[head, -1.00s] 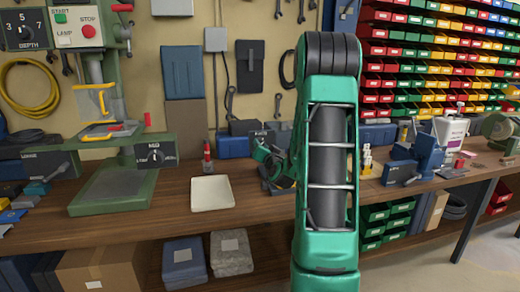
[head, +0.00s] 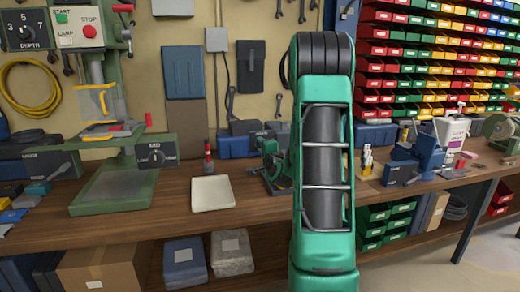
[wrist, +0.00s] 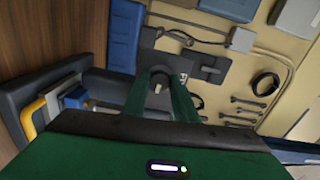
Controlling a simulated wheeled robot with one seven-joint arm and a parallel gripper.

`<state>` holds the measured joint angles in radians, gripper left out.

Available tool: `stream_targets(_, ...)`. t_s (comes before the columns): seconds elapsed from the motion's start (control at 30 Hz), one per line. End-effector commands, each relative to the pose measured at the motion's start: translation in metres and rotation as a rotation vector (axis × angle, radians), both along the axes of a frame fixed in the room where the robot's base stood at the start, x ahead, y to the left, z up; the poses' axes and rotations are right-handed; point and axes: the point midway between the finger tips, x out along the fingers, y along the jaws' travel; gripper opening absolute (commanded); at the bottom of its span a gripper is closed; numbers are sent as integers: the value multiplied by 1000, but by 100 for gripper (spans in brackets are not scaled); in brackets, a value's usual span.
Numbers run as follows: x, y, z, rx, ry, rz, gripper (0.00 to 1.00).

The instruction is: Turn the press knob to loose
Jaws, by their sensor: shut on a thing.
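A green press (head: 115,180) stands at the left of the bench. A separate dark dial (head: 156,156) on it is labelled MID, well apart from my gripper. The setting of the gripped knob cannot be read.
A cream tray (head: 212,193) and a red-topped bottle (head: 208,157) stand between the press and my gripper. Blue boxes (head: 236,146) lie behind. A blue vise (head: 425,155) is right of my arm. A yellow handle (wrist: 32,118) shows in the wrist view.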

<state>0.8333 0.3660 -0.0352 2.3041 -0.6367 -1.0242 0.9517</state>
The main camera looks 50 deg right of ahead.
Motion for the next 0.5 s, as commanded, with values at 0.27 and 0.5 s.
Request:
stream_targets(0.27, 2, 4, -1, 191, -112, 7, 4)
stream_targets(0.5, 2, 3, -1, 298, -177, 6, 4)
